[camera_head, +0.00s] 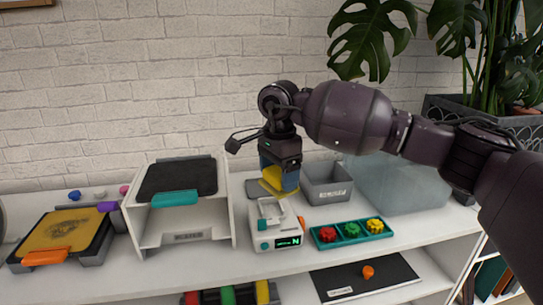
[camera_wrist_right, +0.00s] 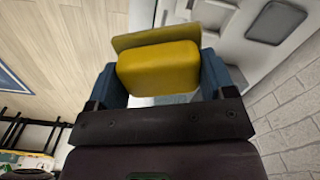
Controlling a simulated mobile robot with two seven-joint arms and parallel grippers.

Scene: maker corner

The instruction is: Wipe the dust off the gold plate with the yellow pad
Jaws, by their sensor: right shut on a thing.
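The yellow pad (camera_head: 272,184) is held in my right gripper (camera_head: 279,178), above the white device on the shelf. In the right wrist view the pad (camera_wrist_right: 160,70) sits between the two blue fingers of my right gripper (camera_wrist_right: 163,78), which are shut on it. The gold plate (camera_head: 55,236) lies at the far left on a dark base with an orange handle. A dark, dusty smudge (camera_head: 68,226) shows on its upper part. The pad is well to the right of the plate and apart from it. My left gripper is not in view.
A white stand (camera_head: 228,210) with a black plate (camera_head: 178,178) and teal handle rises between pad and gold plate. The white device (camera_head: 277,238) stands below the pad. A grey bin (camera_head: 327,184), a teal tray (camera_head: 384,236) and a translucent box (camera_head: 395,182) are to the right.

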